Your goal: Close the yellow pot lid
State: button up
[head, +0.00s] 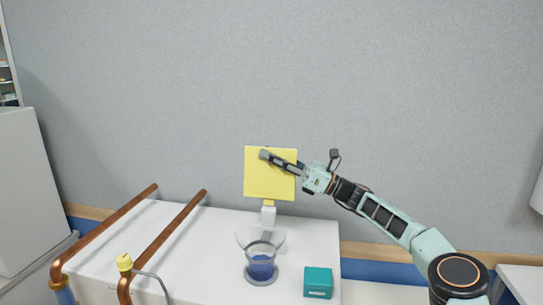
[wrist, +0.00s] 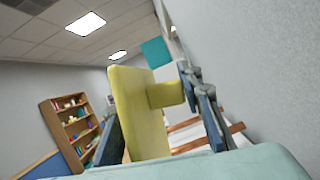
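My gripper (head: 279,162) reaches in from the right, and a finger crosses the lid's upper face in the head view. In the wrist view, the lid (wrist: 137,110) shows nearly edge-on, with a yellow block jutting from its right side. The fingers (wrist: 158,125) are spread, one on each side of the lid. The right finger is close to the block's end; contact is unclear. The other finger is hidden in the head view.
A clear vessel with blue contents (head: 261,267) stands on the white counter (head: 215,245) below the lid. A teal box (head: 318,282) is to its right. Copper pipes (head: 165,240) run along the left. A grey wall is behind.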

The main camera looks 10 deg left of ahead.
grip_shut()
jog(key=shift+s+n, duration=0.2)
jog(key=shift+n, duration=0.1)
dwell(0.4)
jog(key=shift+s+d+n+g+b, duration=0.1)
jog(key=shift+s+n+g+b, duration=0.55)
jog(key=shift+n+b, duration=0.2)
jog(key=shift+s+d+f+n+g+h+b, duration=0.15)
jog(key=shift+s+f+n+g+h+b, duration=1.35)
jog(key=shift+s+n+b, duration=1.7)
jog(key=shift+s+d+f+n+g+h+b, duration=0.3)
jog(key=shift+s+f+n+g+b, duration=0.65)
jog(key=shift+s+f+n+b, duration=2.15)
jog(key=shift+s+d+f+n+g+h+b, duration=0.1)
jog(key=shift+s+f+n+g+h+b, duration=1)
jog(key=shift+s+n, duration=2.45)
jog(key=shift+w+r+n, duration=0.2)
jog(key=shift+w+n, duration=0.9)
jog(key=shift+w, duration=0.05)
jog(key=shift+a, duration=0.1)
